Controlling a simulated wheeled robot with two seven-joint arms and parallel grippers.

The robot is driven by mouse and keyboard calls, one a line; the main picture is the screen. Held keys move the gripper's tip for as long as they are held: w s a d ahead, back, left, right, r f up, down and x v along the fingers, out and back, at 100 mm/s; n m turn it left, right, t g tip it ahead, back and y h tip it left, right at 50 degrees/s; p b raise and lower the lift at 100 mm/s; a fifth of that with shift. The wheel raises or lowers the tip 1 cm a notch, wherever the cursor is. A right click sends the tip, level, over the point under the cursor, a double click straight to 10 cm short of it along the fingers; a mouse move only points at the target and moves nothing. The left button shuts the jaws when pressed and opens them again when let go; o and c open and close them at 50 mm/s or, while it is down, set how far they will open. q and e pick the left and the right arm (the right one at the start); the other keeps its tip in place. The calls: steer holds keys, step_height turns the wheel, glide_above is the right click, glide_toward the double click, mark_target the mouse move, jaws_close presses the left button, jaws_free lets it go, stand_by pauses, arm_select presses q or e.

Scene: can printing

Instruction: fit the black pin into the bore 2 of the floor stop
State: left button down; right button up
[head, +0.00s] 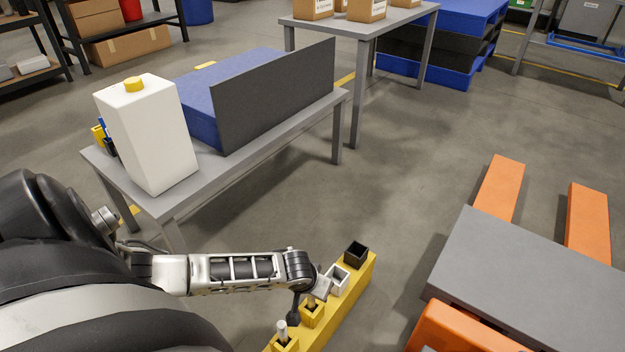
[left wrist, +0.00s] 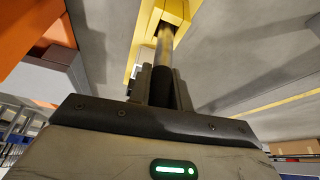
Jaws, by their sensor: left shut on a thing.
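The floor stop (head: 345,312) is a long yellow bar on the floor at the bottom centre of the head view. Square collars line its top: black (head: 356,252) at the far end, then white (head: 339,279), then yellow ones nearer. My left gripper (left wrist: 162,88) is shut on the black pin (left wrist: 162,82), whose pale metal shaft (left wrist: 164,45) points at a yellow collar (left wrist: 172,12) in the left wrist view. The shaft's tip is hidden at that collar; I cannot tell how deep it sits. A pale pin (head: 282,330) stands in the nearest collar. My right gripper is not in view.
A grey platform (head: 530,270) on an orange pallet jack (head: 588,225) stands to the right. A grey table (head: 225,180) with a white container (head: 150,140) and a blue block (head: 200,95) stands behind my left arm. Open floor lies between.

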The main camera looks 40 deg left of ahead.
arm_select(q)
step_height(320, 180, down, 4)
steer(key=shift+r+b, duration=0.25)
steer(key=shift+b, duration=0.8)
steer(key=shift+f, duration=0.2)
steer(key=shift+r, duration=0.15)
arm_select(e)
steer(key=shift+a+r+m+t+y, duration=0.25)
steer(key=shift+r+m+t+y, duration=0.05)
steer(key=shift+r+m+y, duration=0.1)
arm_select(q)
steer(key=shift+f, duration=0.2)
steer(key=c, duration=1.3)
jaws_free()
steer(key=shift+r, duration=0.15)
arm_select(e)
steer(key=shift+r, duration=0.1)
arm_select(q)
steer(key=p+v, duration=0.7)
steer(key=v, duration=0.5)
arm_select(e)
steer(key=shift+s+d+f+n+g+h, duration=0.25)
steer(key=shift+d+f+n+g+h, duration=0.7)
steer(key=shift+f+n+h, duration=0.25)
